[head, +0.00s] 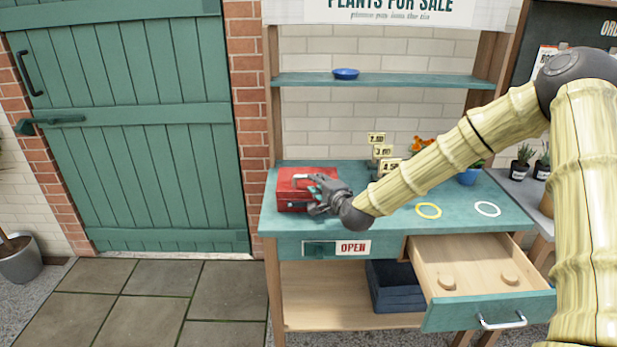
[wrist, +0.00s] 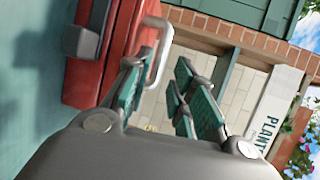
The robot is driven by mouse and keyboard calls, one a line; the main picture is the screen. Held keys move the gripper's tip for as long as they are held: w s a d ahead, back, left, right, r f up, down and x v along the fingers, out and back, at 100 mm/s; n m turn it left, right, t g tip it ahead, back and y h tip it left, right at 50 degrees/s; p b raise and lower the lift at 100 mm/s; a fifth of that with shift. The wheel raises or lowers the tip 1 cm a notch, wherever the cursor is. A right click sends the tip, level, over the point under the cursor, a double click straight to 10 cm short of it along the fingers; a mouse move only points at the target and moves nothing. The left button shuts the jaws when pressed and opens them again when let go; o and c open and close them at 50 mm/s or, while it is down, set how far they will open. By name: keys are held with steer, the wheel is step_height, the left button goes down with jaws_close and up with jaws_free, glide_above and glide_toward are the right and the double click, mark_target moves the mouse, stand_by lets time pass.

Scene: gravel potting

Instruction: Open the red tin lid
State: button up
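The red tin (head: 293,190) sits at the left end of the teal counter, and its lid appears shut. In the wrist view the red tin (wrist: 122,42) fills the upper left, with a grey clasp (wrist: 83,42) and a pale handle (wrist: 160,52) on it. My gripper (head: 318,188) is at the right front of the tin and hides part of it. In the wrist view my gripper (wrist: 160,92) is open, with a gap between its teal pads. The left finger is close to the tin and handle; I cannot tell if it touches. Nothing is held.
The drawer (head: 490,310) below the counter is pulled out at the right, with two round wooden pieces inside. A yellow ring (head: 428,205) and a white ring (head: 477,207) lie on the counter. Price signs (head: 383,152) stand behind my arm. A blue dish (head: 345,71) sits on the shelf.

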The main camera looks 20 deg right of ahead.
steer(key=p+x, duration=0.1)
steer(key=x, duration=0.6)
steer(key=shift+w, duration=0.2)
steer(key=shift+c, duration=0.2)
jaws_close()
